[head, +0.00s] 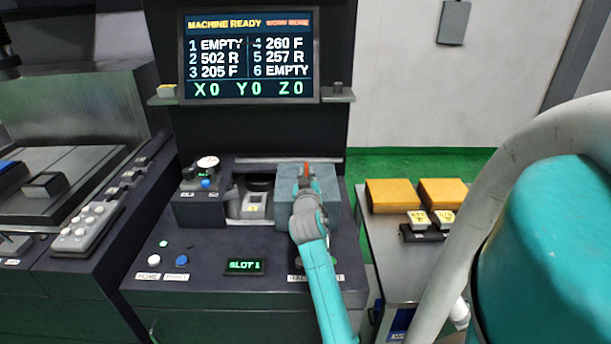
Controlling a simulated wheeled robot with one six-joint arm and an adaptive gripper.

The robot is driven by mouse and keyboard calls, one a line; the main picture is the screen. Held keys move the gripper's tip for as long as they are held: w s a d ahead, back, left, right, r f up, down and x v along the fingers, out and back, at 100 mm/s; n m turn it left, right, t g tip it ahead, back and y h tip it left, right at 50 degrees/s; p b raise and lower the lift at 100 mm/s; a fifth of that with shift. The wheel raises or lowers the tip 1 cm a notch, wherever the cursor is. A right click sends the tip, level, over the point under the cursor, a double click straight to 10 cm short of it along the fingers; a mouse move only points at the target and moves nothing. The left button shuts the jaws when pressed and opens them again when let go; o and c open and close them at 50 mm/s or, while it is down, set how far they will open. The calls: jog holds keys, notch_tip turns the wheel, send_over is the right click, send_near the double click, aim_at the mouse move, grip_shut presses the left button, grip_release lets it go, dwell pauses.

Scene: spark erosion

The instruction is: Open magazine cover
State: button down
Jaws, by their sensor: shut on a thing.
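The magazine cover (328,204), a blue-grey box-like panel, is at the right of the machine's console in the head view. Left of it an opening (258,184) is uncovered, showing a dark round part and a light block with a yellow label (253,204). My gripper (306,181) is over the cover, at a small orange-red handle (308,169), and seems shut on it. My wrist hides part of the cover's front, and the fingers are too small to see clearly.
A screen (250,55) above reads MACHINE READY. Buttons, a SLOT 1 display (245,266) and labels lie in front. At right, a side table holds two orange-yellow blocks (393,195) and small labelled pieces (418,218).

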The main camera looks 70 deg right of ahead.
jog(key=c, duration=1.2)
grip_release()
jog(key=v, duration=1.2)
jog(key=shift+f, duration=0.1)
